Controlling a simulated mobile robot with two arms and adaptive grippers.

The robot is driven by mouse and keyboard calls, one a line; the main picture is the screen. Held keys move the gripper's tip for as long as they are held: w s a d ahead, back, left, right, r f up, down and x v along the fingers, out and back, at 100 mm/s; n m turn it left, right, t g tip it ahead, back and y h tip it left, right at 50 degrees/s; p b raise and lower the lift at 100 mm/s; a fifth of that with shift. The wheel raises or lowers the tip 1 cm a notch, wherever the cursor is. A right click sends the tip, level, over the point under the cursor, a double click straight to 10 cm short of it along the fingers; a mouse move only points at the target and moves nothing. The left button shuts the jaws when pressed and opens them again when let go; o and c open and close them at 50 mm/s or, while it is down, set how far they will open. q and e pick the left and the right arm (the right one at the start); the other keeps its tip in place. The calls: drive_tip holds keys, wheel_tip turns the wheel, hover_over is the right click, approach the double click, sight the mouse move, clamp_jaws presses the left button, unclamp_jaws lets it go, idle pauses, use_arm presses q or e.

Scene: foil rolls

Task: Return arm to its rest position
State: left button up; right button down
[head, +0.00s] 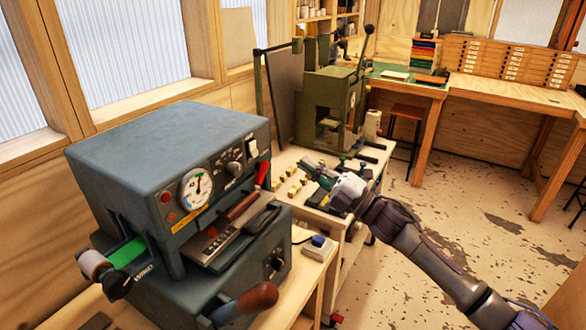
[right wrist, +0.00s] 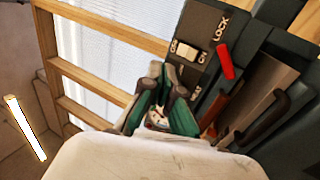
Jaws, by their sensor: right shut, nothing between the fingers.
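My right arm comes in from the lower right of the head view. My right gripper (head: 311,169) is shut and empty, held above the bench just right of a blue-grey stamping machine (head: 160,150). In the right wrist view its green-padded fingers (right wrist: 166,82) come together in front of the machine's switch panel (right wrist: 205,55), which has a red lever (right wrist: 226,62). I cannot tell from the picture how far the fingers are from the panel. My left gripper is not in view.
A green foil roll (head: 128,252) is mounted on the machine's left side. A brown-knobbed handle (head: 258,298) sticks out at its front. Small brass pieces lie on the bench by my gripper. An olive press (head: 328,100) stands behind. Open floor (head: 450,200) lies to the right.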

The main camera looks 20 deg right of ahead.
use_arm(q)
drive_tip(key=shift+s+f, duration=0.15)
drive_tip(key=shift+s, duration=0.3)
use_arm(e)
drive_tip(key=shift+s+d+r, duration=0.1)
drive_tip(key=shift+s+d, duration=0.2)
drive_tip(key=shift+s, duration=0.3)
